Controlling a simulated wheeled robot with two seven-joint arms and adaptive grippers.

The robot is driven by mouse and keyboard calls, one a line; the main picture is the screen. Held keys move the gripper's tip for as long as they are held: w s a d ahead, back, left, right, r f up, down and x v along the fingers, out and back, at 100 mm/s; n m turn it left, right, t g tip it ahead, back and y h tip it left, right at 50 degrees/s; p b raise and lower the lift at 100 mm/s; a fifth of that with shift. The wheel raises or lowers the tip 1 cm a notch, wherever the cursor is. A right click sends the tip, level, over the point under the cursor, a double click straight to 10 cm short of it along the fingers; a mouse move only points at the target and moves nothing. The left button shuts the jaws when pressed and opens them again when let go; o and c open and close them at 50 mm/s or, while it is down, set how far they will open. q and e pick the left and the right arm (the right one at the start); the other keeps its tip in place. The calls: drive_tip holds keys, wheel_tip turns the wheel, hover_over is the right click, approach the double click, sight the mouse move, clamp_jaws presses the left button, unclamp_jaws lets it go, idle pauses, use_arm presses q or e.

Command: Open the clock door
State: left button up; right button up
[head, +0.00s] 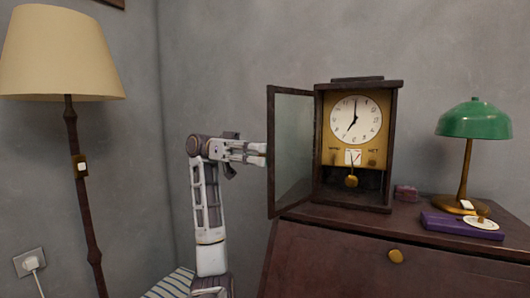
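The clock (335,178) is a dark wooden case with a white round dial, a gold plate and a gold pendulum. It stands upright on the brown cabinet. Its glazed clock door (293,145) is swung out to the left, and the case front is uncovered. My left gripper (262,154) is left of the door, with its fingertips at the door's outer edge in the picture. I cannot tell whether they touch it, or how far apart the fingers are. My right gripper is not in view.
The brown cabinet (330,250) has a round gold knob (396,256). A floor lamp (65,50) stands at the left.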

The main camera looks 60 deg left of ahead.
use_arm(q)
drive_tip(key=shift+o, duration=1.3)
drive_tip(key=v, duration=1.1)
drive_tip(key=shift+s+a, duration=0.2)
drive_tip(key=shift+a, duration=0.1)
drive_tip(key=shift+r, duration=0.15)
